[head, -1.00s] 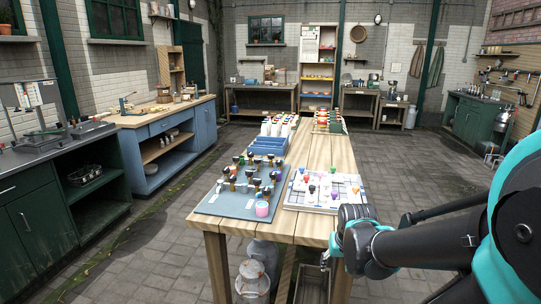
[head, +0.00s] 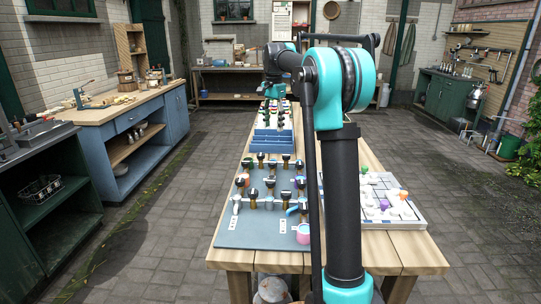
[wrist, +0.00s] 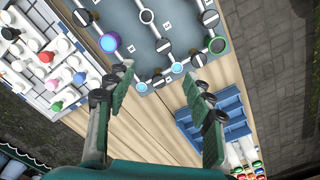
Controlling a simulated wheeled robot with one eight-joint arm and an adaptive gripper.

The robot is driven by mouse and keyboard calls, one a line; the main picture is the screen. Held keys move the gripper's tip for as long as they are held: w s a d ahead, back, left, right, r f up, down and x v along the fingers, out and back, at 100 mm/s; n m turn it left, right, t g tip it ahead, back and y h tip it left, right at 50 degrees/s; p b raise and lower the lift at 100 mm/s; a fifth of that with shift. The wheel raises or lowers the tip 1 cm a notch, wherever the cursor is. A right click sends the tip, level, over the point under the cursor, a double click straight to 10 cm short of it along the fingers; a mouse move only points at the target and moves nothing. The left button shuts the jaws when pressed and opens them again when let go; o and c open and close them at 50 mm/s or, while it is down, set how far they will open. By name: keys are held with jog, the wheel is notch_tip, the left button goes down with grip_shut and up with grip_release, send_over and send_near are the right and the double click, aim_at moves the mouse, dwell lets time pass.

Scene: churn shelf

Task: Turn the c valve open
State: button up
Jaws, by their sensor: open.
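The grey valve board (head: 258,238) lies on the near end of the wooden table, with several black-topped valves (head: 269,183) on pipe fittings. Its letter labels are too small to read, so I cannot tell which is the c valve. The board is in the upper middle of the wrist view (wrist: 137,32), where several valves show as round fittings with bars across them. My gripper (wrist: 160,82) is open and empty above the board's edge, its fingertips apart from the valves. In the head view my arm reaches forward over the table; the gripper's fingers are too small to make out there.
A white tray (head: 420,221) with coloured pieces is beside the board, partly behind my arm. A blue divided bin (head: 272,143) is beyond the board. Bare wood (head: 385,245) shows at the front.

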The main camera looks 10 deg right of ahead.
aim_at(273, 162)
jog(key=f, duration=1.1)
jog(key=w+f, duration=0.1)
jog(key=f, duration=0.5)
jog(key=shift+w, duration=0.1)
jog(key=c, duration=1.2)
jog(key=shift+o, duration=0.2)
